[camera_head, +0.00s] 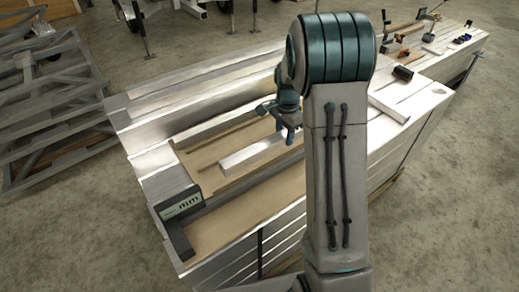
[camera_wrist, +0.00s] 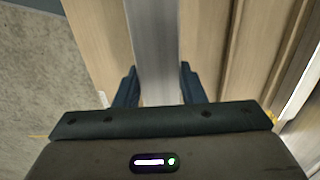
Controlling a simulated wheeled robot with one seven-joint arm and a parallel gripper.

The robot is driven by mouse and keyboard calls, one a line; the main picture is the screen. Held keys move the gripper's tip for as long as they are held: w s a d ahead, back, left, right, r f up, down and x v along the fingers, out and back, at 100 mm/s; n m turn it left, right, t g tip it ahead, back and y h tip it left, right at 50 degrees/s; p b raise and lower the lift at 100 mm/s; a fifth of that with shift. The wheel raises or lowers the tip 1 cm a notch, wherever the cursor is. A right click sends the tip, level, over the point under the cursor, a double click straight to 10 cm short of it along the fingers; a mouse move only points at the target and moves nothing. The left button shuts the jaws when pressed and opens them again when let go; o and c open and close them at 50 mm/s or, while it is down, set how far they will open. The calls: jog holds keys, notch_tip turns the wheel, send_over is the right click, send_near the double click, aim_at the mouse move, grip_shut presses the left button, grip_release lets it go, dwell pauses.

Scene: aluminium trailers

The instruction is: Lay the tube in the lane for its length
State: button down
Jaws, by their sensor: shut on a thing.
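A silver square tube (camera_head: 247,155) runs lengthwise over the wood-coloured bed of the metal bench, its near end toward the black box. My gripper (camera_head: 290,134) is shut on it toward its far end, which my arm hides. In the wrist view the tube (camera_wrist: 154,45) passes between the two dark fingers of my gripper (camera_wrist: 158,82). Wood-coloured lanes (camera_head: 228,216) run along the bench on both sides of the tube. I cannot tell whether the tube touches the bed or hangs just above it.
A black box with a display (camera_head: 182,204) stands at the bench's near left end. A pale bar (camera_head: 389,108) and a small dark block (camera_head: 403,73) lie to the right of my arm. Tools lie on the far bench. Metal frames (camera_head: 50,100) stand at left.

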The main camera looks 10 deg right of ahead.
jog(key=w+a+f, duration=0.1)
jog(key=a, duration=0.1)
jog(key=w+a+f, duration=0.3)
jog(key=a+f, duration=0.1)
jog(key=a, duration=0.1)
jog(key=shift+w, duration=0.35)
jog(key=shift+f+b, duration=0.4)
jog(key=shift+f, duration=1.6)
jog(key=shift+f, duration=0.2)
jog(key=c, duration=0.9)
grip_release()
jog(key=shift+r, duration=0.15)
